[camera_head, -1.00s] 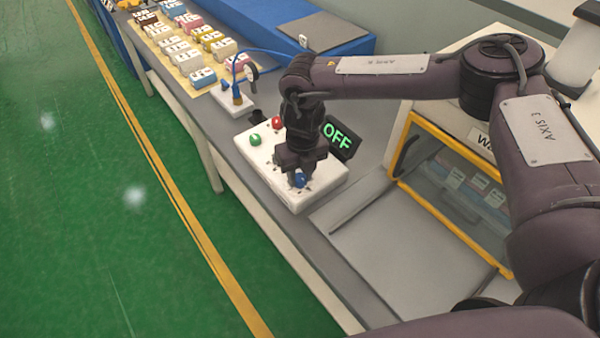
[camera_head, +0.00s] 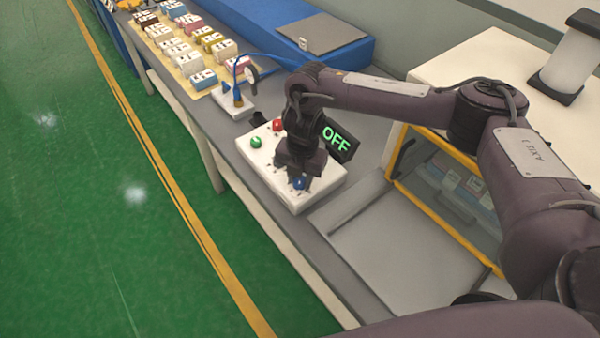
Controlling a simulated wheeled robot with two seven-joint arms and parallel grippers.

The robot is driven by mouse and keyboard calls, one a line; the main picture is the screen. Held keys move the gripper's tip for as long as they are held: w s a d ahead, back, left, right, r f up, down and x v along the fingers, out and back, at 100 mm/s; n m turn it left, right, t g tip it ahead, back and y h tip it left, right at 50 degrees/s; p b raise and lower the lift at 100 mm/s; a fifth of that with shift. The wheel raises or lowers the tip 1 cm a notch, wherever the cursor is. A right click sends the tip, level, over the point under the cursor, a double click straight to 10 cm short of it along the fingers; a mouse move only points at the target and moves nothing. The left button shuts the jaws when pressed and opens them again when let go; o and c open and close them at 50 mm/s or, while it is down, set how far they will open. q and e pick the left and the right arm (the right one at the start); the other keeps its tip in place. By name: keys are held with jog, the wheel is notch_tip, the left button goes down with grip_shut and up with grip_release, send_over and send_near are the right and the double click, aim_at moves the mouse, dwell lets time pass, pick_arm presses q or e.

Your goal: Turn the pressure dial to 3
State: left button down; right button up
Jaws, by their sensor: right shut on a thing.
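A white control box (camera_head: 318,196) sits on the grey bench. It carries a green button (camera_head: 256,142), a red button (camera_head: 277,125) and a blue knob (camera_head: 299,183). A black display (camera_head: 339,139) behind the box reads "OFF" in green. My right gripper (camera_head: 298,178) points down at the near end of the box and is shut on the blue knob. The gripper body hides part of the box top and any dial markings. My left gripper is not in view.
A small white base with a blue fitting and gauge (camera_head: 238,98) stands behind the box. Labelled boxes (camera_head: 190,50) fill a tray farther back. A yellow-framed cabinet (camera_head: 447,200) stands to the right. A bare grey tray surface (camera_head: 375,255) lies in front.

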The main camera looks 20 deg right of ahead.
jog(key=m+p, duration=0.1)
jog(key=m, duration=0.1)
jog(key=m+p, duration=0.2)
jog(key=m, duration=0.1)
jog(key=shift+r+m, duration=0.3)
jog(key=shift+w+f+m+p, duration=0.1)
jog(key=shift+m+p, duration=1.8)
jog(key=shift+m, duration=0.3)
jog(key=o, duration=1)
jog(key=shift+f, duration=0.1)
